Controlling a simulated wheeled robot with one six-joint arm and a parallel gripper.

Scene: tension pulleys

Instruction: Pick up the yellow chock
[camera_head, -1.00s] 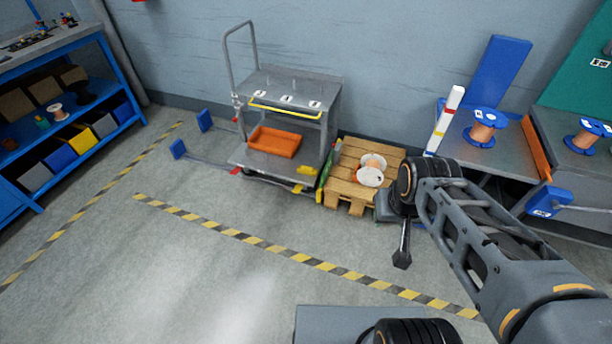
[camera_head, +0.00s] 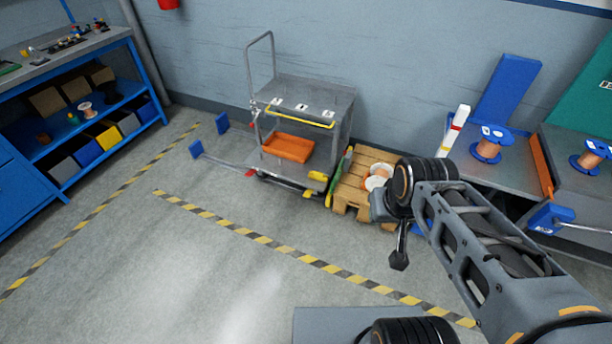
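A small yellow piece (camera_head: 309,194), which looks like the yellow chock, lies on the floor by the right front wheel of the grey cart (camera_head: 268,166). Another yellow piece (camera_head: 318,175) shows at the right end of the cart's lower shelf. They are too small to tell their shape. My gripper (camera_head: 398,260) hangs down from my arm in front of the pallet, right of and apart from the yellow pieces. It looks dark and narrow, and nothing is visibly in it. Its fingers are too small to show whether they are open.
An orange tray (camera_head: 288,147) sits on the cart's lower shelf. A wooden pallet (camera_head: 352,190) with a spool (camera_head: 377,178) stands right of the cart. A blue shelf unit (camera_head: 75,150) is at left, a bench (camera_head: 517,162) at right. The floor (camera_head: 150,260) in front is clear.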

